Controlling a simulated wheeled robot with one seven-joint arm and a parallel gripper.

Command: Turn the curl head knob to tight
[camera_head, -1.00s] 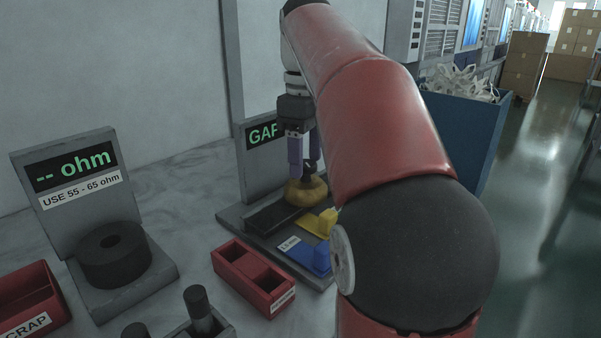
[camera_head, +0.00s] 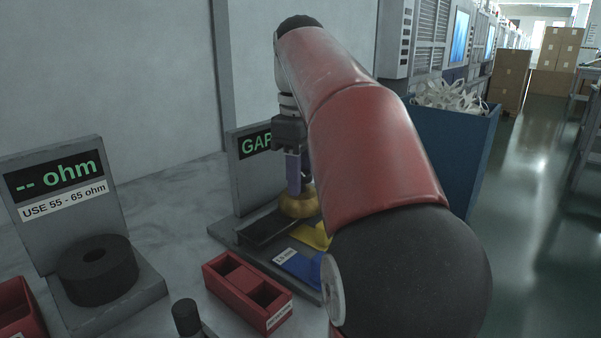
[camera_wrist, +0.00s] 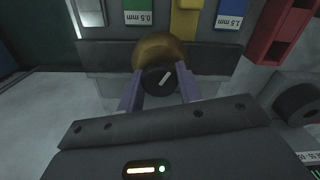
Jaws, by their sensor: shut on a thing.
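The curl head is a brass dome (camera_head: 298,204) on the grey gap station. Its black knob (camera_wrist: 157,82) sits on top and shows in the wrist view with a white pointer line slanting to the upper right. No tight marking can be read. My gripper (camera_head: 300,186) points down at the dome; in the wrist view its two purple fingers (camera_wrist: 159,90) are shut on the knob from both sides. In the head view the knob is hidden by the fingers.
Green (camera_wrist: 150,12), yellow (camera_wrist: 186,18) and blue (camera_wrist: 230,14) gauge pieces lie beside the dome. A red two-compartment tray (camera_head: 222,285) stands in front. The ohm station (camera_head: 130,300) with a black ring (camera_head: 75,275) is at left. A blue bin (camera_head: 470,150) stands right.

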